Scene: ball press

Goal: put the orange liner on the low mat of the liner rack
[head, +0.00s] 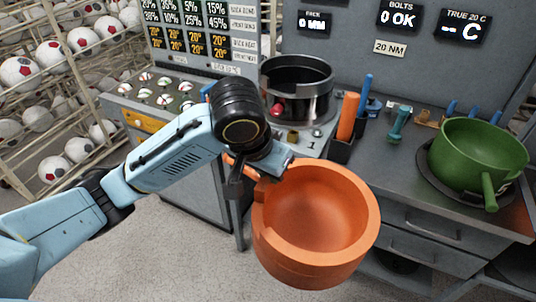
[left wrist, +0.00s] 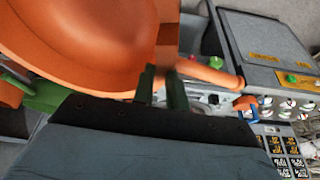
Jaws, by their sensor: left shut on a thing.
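The orange liner (head: 318,262) is a deep round bowl with a thick rim and a short handle. My left gripper (head: 262,168) is shut on it at its left edge, near the handle, and holds it in the air in front of the bench. The liner fills the upper left of the left wrist view (left wrist: 85,45), with its handle (left wrist: 212,73) pointing right past the fingers (left wrist: 163,88). A green liner (head: 480,155) sits on a round dark mat (head: 430,171) on the bench at the right. I cannot tell which mat is the low one. My right gripper is out of view.
A dark metal cylinder (head: 297,92) stands on the press bench at centre. Orange- and blue-handled tools (head: 348,116) stand in a holder, with a teal tool (head: 398,124) beside them. A ball rack (head: 60,100) fills the left. Floor is clear below the liner.

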